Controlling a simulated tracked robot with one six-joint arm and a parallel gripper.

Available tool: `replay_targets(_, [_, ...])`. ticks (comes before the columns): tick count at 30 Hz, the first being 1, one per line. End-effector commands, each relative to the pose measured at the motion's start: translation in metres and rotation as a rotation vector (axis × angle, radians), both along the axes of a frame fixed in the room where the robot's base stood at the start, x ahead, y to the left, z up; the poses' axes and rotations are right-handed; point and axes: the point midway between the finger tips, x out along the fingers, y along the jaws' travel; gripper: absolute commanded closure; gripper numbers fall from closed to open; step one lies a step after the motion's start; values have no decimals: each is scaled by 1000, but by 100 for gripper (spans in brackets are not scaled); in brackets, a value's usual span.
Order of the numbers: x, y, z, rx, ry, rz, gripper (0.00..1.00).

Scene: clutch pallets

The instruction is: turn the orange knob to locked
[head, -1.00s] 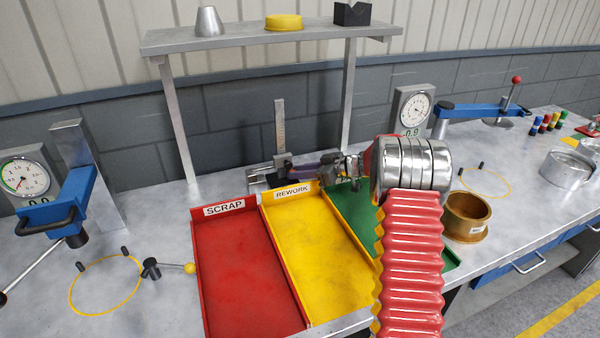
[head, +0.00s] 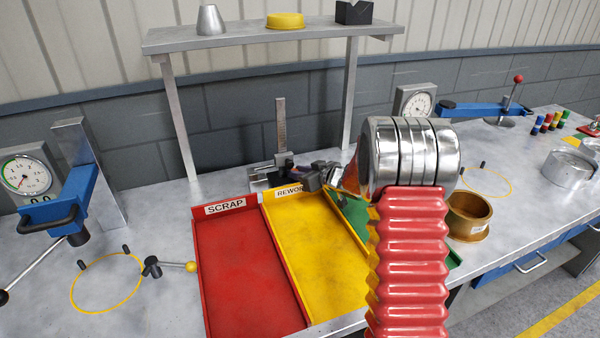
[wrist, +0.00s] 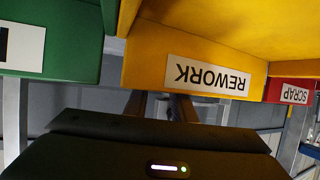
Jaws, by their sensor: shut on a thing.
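A height gauge (head: 281,125) with an upright steel scale stands behind the trays in the head view. My gripper (head: 302,177) reaches its lower part from the right, just behind the yellow rework tray (head: 318,258). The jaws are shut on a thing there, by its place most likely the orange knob. No orange knob shows clearly in either view, so how it is turned cannot be told. In the wrist view my two fingers (wrist: 160,106) point toward the rework tray's labelled wall, and their tips are hidden behind it.
A red scrap tray (head: 245,270) and a green tray (head: 352,220) flank the yellow one. A shelf post (head: 350,95) rises close behind my arm. A brass cup (head: 468,215) stands right of it. Dial gauges (head: 28,175) stand at left and right.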

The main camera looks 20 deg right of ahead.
Motion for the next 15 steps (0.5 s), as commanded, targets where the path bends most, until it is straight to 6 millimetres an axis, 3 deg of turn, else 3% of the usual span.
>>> replay_targets(15, [0,4,1,1,-2,-171,99])
